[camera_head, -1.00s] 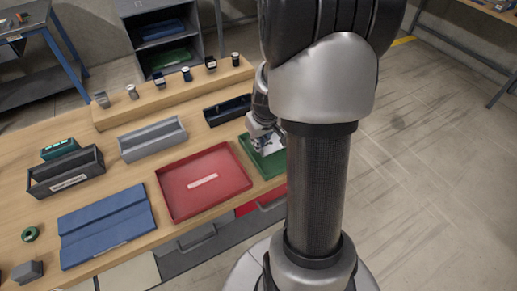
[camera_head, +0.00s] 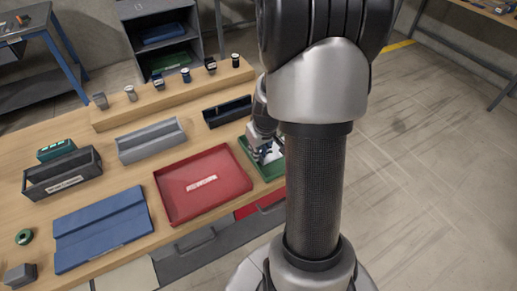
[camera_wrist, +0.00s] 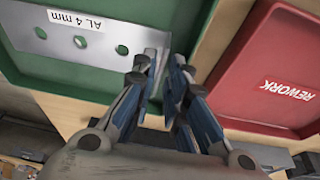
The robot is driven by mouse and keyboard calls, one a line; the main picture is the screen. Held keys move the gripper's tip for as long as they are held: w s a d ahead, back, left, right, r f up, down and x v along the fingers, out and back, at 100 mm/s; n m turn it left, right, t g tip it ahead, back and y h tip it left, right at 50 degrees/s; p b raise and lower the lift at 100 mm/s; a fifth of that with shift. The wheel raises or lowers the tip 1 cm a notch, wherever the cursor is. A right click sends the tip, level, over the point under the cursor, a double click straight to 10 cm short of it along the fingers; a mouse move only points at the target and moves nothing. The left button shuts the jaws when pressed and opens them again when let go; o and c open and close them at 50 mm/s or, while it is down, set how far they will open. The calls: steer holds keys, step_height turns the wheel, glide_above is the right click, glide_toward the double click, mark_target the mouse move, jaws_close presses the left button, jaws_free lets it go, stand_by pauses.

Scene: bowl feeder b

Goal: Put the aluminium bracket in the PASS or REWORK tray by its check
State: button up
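The aluminium bracket (camera_wrist: 85,35) is a pale metal plate with a row of holes and a white label reading "AL 4 mm". It lies within the outline of the green tray (camera_wrist: 190,22); whether it rests on the floor is unclear. My gripper (camera_wrist: 160,65) is at the bracket's right end in the wrist view, its fingers close on both sides of an upright edge. In the head view my gripper (camera_head: 262,155) is low over the green tray (camera_head: 246,148), with the bracket (camera_head: 275,156) partly hidden by my arm. The red tray (camera_wrist: 272,55) is labelled REWORK and empty.
The red tray (camera_head: 163,198) stands just left of the green one. Several small parts line the raised back shelf (camera_head: 170,92).

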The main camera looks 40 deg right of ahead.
steer(key=shift+r, duration=0.15)
steer(key=p+v, duration=0.4)
steer(key=v, duration=0.8)
steer(key=shift+p, duration=0.4)
steer(key=shift+r, duration=0.1)
steer(key=s+a+r+n, duration=0.1)
steer(key=s+a+r, duration=0.2)
steer(key=a, duration=0.4)
steer(key=s+a+r+t, duration=0.1)
steer(key=s+a+r, duration=0.3)
steer(key=a+r, duration=0.2)
steer(key=s+a+r+n+y, duration=0.1)
steer(key=s+a+r, duration=0.3)
steer(key=a, duration=0.5)
steer(key=shift+s+a+r+n+t, duration=0.2)
steer(key=shift+s+n+t, duration=0.05)
steer(key=shift+n+t, duration=0.05)
